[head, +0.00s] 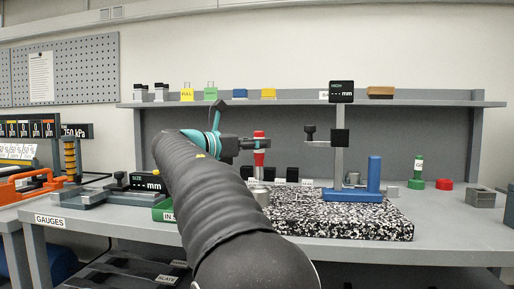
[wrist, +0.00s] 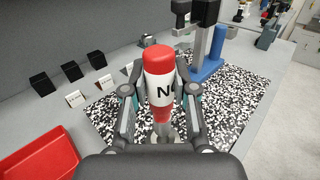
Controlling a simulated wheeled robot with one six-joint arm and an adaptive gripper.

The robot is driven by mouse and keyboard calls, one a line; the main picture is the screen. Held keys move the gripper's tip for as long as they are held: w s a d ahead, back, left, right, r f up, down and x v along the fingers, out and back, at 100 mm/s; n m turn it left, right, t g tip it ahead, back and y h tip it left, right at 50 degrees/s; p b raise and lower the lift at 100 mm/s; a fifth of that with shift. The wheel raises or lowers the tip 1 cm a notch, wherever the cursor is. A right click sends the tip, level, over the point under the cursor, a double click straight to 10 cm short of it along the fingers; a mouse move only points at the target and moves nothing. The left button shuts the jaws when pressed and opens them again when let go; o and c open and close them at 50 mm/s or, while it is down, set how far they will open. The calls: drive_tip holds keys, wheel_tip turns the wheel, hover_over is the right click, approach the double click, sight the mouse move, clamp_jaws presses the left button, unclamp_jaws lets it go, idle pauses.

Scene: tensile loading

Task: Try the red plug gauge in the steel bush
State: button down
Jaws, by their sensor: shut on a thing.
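The red plug gauge (head: 259,158), with a white band, is upright in my gripper (head: 258,144). In the wrist view the gauge (wrist: 159,62) shows a red top and a white band lettered "N", the rest of the word turned away. My gripper (wrist: 160,98) is shut on it, one finger on each side. A round steel piece, apparently the steel bush (head: 259,192), stands below the gauge by the speckled granite plate (head: 340,222). In the wrist view the gauge and fingers hide most of it. I cannot tell whether the gauge's lower end touches it.
A blue stand with a grey column (head: 340,165) stands on the plate to the right. Several black blocks with white labels (wrist: 71,71) stand behind. A red tray (wrist: 40,158) lies at left in the wrist view. A green gauge (head: 418,172) and red ring (head: 444,184) are farther right.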

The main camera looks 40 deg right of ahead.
drive_tip(key=shift+r, duration=1)
drive_tip(key=shift+a, duration=0.1)
